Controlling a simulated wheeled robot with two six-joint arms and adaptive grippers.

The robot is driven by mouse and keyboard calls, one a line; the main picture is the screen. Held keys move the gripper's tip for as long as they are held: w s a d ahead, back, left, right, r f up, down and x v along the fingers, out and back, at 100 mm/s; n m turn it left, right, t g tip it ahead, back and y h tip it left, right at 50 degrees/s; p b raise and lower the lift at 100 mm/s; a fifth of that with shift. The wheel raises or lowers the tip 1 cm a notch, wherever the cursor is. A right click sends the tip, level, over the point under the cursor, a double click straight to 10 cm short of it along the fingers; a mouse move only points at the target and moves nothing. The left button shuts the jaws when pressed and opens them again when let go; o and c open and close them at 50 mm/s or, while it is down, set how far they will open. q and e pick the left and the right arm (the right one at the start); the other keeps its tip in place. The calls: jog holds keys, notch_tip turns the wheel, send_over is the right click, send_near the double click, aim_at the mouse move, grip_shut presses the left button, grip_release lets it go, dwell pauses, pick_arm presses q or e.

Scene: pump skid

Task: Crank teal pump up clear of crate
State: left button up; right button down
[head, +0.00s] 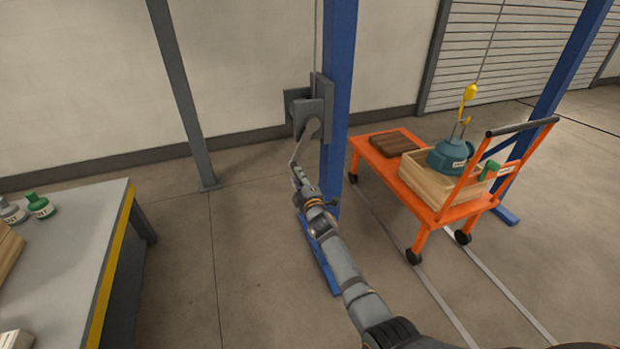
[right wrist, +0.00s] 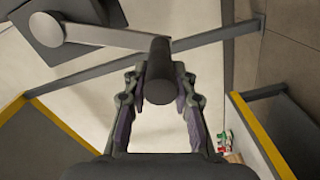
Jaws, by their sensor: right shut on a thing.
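The teal pump (head: 450,153) shows in the head view at the right, its lower part hidden behind the walls of the wooden crate (head: 425,183). A yellow hook block (head: 469,93) hangs on a cable just above it, with a hook or sling at the pump's top. The grey winch (head: 318,108) is mounted on a blue post, and its crank arm (head: 303,143) points down. My right gripper (head: 298,176) is shut on the crank handle, whose dark round grip (right wrist: 158,72) lies between the fingers in the right wrist view. My left gripper is not in view.
A green part (head: 492,171) is at the crate's right end. A workbench (head: 75,235) with small bottles stands at the left. Open floor lies between bench and post.

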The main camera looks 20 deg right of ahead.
jog(key=a+r+m+p, duration=0.6)
jog(key=a+r+m, duration=0.2)
jog(key=r+m, duration=0.3)
jog(key=shift+r, duration=1.8)
jog(key=shift+d+r, duration=0.1)
jog(key=shift+r, duration=0.05)
jog(key=c, duration=1.4)
grip_release()
jog(key=o, duration=0.3)
jog(key=shift+f+m, duration=0.3)
jog(key=shift+f, duration=0.1)
